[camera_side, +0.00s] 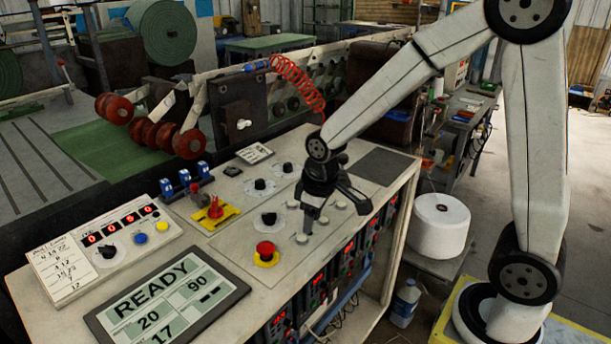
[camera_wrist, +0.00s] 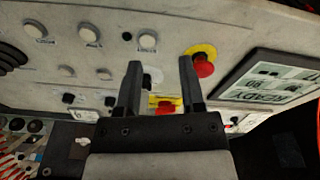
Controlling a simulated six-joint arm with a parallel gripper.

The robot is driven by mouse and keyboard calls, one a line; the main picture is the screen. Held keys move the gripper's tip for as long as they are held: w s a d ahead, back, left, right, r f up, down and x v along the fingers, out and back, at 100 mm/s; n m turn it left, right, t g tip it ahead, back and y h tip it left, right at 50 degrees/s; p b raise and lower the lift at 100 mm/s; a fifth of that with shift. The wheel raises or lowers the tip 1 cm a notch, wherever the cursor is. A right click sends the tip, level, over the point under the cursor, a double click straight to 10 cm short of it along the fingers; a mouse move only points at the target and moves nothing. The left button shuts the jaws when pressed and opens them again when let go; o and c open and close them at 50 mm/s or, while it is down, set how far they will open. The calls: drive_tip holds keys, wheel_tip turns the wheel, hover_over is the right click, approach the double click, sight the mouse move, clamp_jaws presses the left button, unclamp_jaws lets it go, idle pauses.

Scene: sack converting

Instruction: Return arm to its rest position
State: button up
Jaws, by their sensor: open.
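My gripper (camera_side: 312,217) hangs over the control console (camera_side: 228,248) in the side view, above the panel's right part near several pale round buttons. In the wrist view its two dark fingers (camera_wrist: 160,80) stand apart with nothing held between them. The red emergency button (camera_side: 266,250) on its yellow base is left of the gripper in the side view; it also shows in the wrist view (camera_wrist: 203,67), just right of the right finger. Whether the fingertips touch the panel cannot be told.
A READY display (camera_side: 167,303) lies at the console's front left. A yellow-based red switch (camera_side: 215,209), blue-topped parts (camera_side: 184,181) and a black knob (camera_side: 269,218) rise from the panel. A coiled red hose (camera_side: 299,82) hangs behind. A white roll (camera_side: 438,225) stands right of the console.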

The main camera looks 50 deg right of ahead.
drive_tip(key=s+f+m, duration=0.2)
drive_tip(key=s+m, duration=0.1)
drive_tip(key=s, duration=0.5)
drive_tip(key=shift+s+a+t, duration=0.25)
drive_tip(key=shift+s+t, duration=0.1)
drive_tip(key=shift+t, duration=0.05)
idle(0.5)
